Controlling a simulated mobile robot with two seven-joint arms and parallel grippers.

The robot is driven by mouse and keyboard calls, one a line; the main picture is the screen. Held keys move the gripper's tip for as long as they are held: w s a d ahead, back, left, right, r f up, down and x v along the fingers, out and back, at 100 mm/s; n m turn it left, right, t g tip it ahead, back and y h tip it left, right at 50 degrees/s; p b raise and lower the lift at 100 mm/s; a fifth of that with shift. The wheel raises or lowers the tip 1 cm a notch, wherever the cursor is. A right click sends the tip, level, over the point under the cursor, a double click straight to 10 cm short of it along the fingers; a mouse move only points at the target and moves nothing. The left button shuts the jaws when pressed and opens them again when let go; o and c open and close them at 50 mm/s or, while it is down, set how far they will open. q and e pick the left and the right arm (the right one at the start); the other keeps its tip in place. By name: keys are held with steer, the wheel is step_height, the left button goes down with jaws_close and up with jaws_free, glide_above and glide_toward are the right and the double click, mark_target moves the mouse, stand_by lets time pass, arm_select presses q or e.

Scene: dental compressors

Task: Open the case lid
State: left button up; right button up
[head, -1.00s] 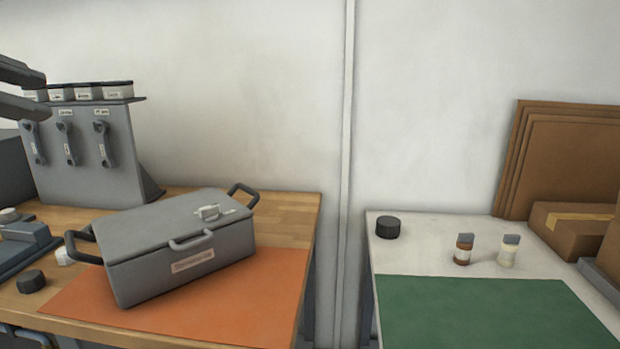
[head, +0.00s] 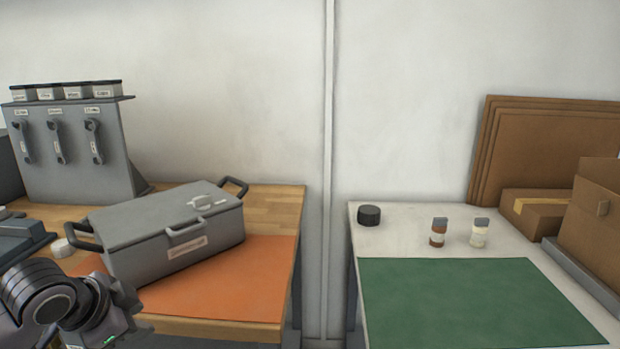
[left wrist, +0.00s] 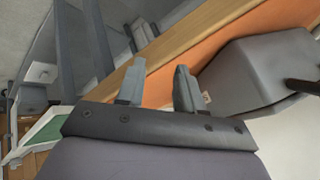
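The grey case (head: 165,250) sits at an angle on the orange mat (head: 240,290), with its lid (head: 150,217) shut. The lid has a front handle (head: 186,229) and a small pale fitting on top. A label is on the front wall, and dark loop handles are at both ends. My left gripper (left wrist: 158,78) is open and empty in the left wrist view, with the case (left wrist: 255,70) to the right of its fingers, apart from them. In the head view my left arm is at the lower left, in front of the case; its fingertips cannot be made out. My right gripper is not in view.
A grey rack (head: 75,150) with tubs on top stands behind the case on the wooden table (head: 275,205). Right of a gap, a white table holds a green mat (head: 460,300), a black cap (head: 369,215), two small bottles (head: 438,233) and cardboard boxes (head: 540,217).

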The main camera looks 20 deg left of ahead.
arm_select(q)
steer(key=s+d+f+n+g+h, duration=0.1)
steer(key=s+d+f+n+g, duration=0.35)
steer(key=s+d+f, duration=1.3)
steer(key=w+d+f+t+h+p, duration=0.1)
steer(key=w+d+t+p, duration=0.1)
steer(key=w+t+p, duration=0.4)
steer(key=shift+w+f+h+p, duration=0.3)
steer(key=shift+h+p, duration=0.1)
steer(key=shift+p, duration=0.15)
steer(key=shift+o, duration=0.2)
steer(key=shift+w+d+t+p, duration=0.1)
steer(key=shift+d+t+p, duration=0.15)
steer(key=shift+t, duration=0.5)
steer(key=shift+a, duration=0.1)
